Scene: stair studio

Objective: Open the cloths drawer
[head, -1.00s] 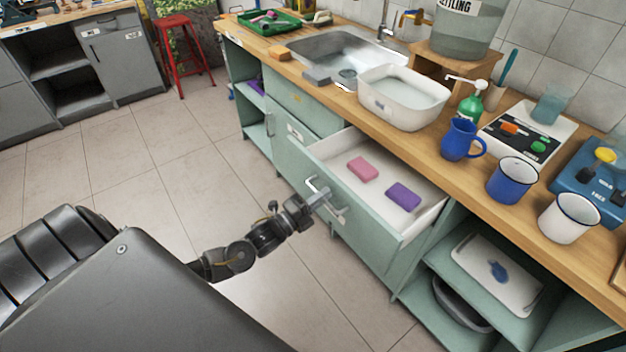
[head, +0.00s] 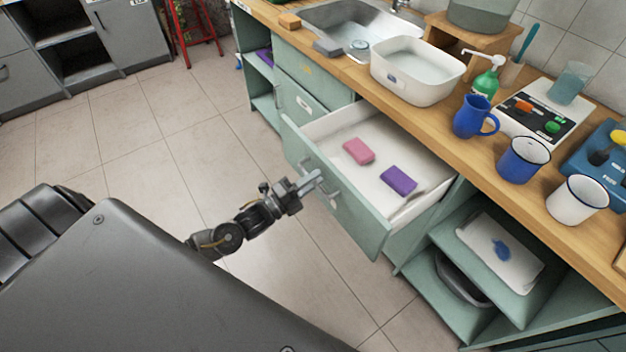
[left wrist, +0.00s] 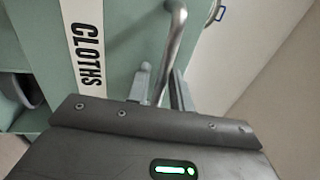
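The cloths drawer (head: 352,215) is a pale green drawer under the wooden counter, pulled well out in the head view. The metal bar handle (left wrist: 174,38) passes between the fingers of my left gripper (left wrist: 162,92). In the head view my left gripper (head: 314,182) is at the handle (head: 329,195) and appears closed on it. My right gripper is not in view.
The counter (head: 420,110) above holds a white basin (head: 415,85), mugs and a soap bottle. Open shelves (head: 470,295) with a tray are right of the drawer. A red stool (head: 190,30) stands far back. The tiled floor (head: 150,150) to the left is clear.

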